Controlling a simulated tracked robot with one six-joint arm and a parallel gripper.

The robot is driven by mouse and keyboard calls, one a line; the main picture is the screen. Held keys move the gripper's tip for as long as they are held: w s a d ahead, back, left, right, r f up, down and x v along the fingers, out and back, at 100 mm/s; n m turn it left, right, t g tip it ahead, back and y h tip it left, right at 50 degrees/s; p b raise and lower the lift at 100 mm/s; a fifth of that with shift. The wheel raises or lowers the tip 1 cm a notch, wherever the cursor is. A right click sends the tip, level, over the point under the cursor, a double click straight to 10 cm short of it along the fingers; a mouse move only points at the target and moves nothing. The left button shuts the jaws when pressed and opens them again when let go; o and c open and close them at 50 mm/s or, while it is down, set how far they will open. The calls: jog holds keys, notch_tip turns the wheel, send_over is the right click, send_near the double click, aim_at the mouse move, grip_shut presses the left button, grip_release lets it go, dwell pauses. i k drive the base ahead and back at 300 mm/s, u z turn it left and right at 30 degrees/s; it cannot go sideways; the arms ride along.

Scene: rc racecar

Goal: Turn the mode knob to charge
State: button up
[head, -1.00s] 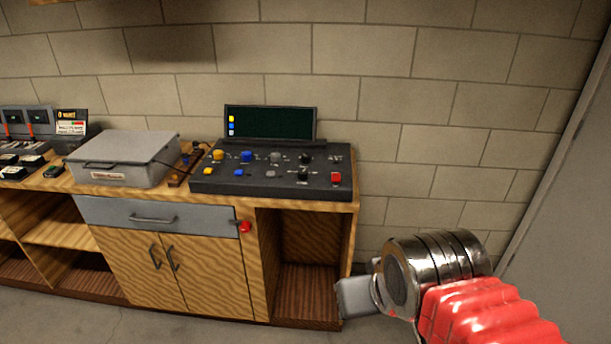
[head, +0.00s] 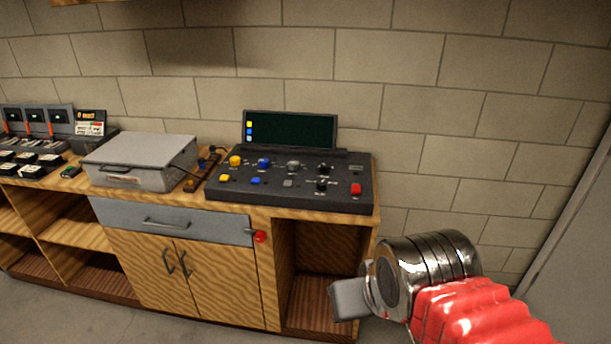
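A black control panel (head: 278,197) with a dark screen (head: 291,130) at its back stands on the right end of the wooden bench. It carries a yellow knob (head: 236,161), a blue knob (head: 264,163), a grey knob (head: 293,167) and black knobs (head: 322,184), with coloured buttons in front. The labels are too small to read, so I cannot tell which knob is the mode knob. My gripper (head: 350,299) is at the lower right, in front of the bench and below the panel, apart from it. Its fingers are seen from the side; their opening cannot be made out.
A grey metal case (head: 140,161) sits left of the panel, with a small wooden strip between them. Chargers (head: 45,122) and battery packs are at far left. A red knob (head: 260,237) sticks out by the drawer (head: 170,219). Floor in front is clear.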

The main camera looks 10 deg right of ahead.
aim_at(322, 185)
jog(key=u, duration=0.45)
jog(key=i, duration=1.3)
jog(key=u, duration=0.05)
